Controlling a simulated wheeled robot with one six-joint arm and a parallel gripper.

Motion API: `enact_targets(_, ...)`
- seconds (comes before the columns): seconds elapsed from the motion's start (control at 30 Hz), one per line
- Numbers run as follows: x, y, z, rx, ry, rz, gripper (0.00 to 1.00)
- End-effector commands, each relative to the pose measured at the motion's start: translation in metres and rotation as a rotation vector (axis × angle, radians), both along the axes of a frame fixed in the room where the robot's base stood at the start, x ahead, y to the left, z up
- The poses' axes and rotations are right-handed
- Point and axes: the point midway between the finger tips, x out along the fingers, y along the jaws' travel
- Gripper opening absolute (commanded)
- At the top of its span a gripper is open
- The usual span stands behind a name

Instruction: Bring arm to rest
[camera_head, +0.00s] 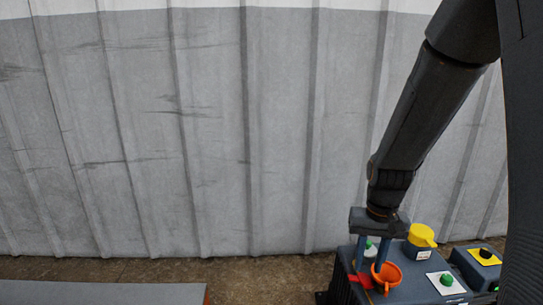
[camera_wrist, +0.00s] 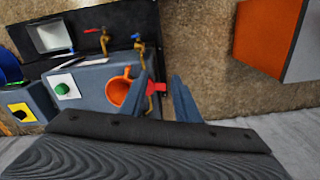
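My gripper (camera_head: 370,264) points down over the dark blue-grey machine (camera_head: 410,289) at the lower right of the head view. Its two fingers stand apart with a gap between them. In the wrist view my gripper (camera_wrist: 160,78) also shows spread fingers. A small red part (camera_wrist: 157,87) of the machine shows between or just beyond them; I cannot tell whether a finger touches it. An orange funnel-shaped part (camera_head: 387,274) is right beside the fingers, and it also shows in the wrist view (camera_wrist: 117,90).
The machine carries a yellow cap (camera_head: 422,236), a green button (camera_head: 446,279) and a black button on a yellow plate (camera_head: 485,256). A red-handled valve (camera_wrist: 104,40) stands near a black panel (camera_wrist: 85,18). An orange-and-grey box (camera_wrist: 262,38) stands apart. A ribbed grey wall (camera_head: 210,130) rises behind.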

Motion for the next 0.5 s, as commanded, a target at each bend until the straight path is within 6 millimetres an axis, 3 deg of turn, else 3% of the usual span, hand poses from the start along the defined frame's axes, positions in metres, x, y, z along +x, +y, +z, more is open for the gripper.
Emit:
enact_targets(0.03,-0.009,0.022,0.019,0.002,-0.008,0.048,0.29)
enact_targets(0.2,-0.051,0.080,0.062,0.013,-0.005,0.190,0.29)
enact_targets(0.33,-0.089,0.114,0.088,0.023,-0.002,0.290,0.29)
enact_targets(0.5,-0.127,0.139,0.106,0.031,0.002,0.383,0.29)
